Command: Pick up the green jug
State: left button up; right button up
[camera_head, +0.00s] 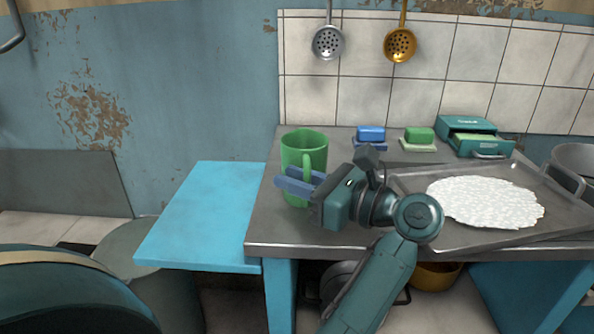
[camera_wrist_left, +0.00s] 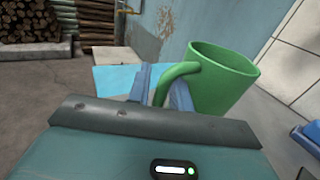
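The green jug (camera_head: 303,150) stands upright near the left end of the grey counter, its handle facing my left gripper. My left gripper (camera_head: 302,181) is low at the jug's handle side, with its two blue fingers on either side of the handle. In the left wrist view the green jug (camera_wrist_left: 222,80) is at right of centre, and the left gripper's fingers (camera_wrist_left: 162,88) are close together with the handle filling the narrow gap. The gripper looks shut on the handle, though the contact itself is partly hidden. My right gripper is not in view.
A metal tray (camera_head: 410,215) with a white granular patch (camera_head: 487,202) lies right of the gripper. Blue (camera_head: 371,134) and green (camera_head: 419,135) blocks and a teal box (camera_head: 466,127) stand at the back. A blue side shelf (camera_head: 205,215) is clear at left.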

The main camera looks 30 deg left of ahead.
pick_arm(q)
jog(key=shift+c, duration=0.4)
grip_shut()
jog(key=shift+r, duration=0.1)
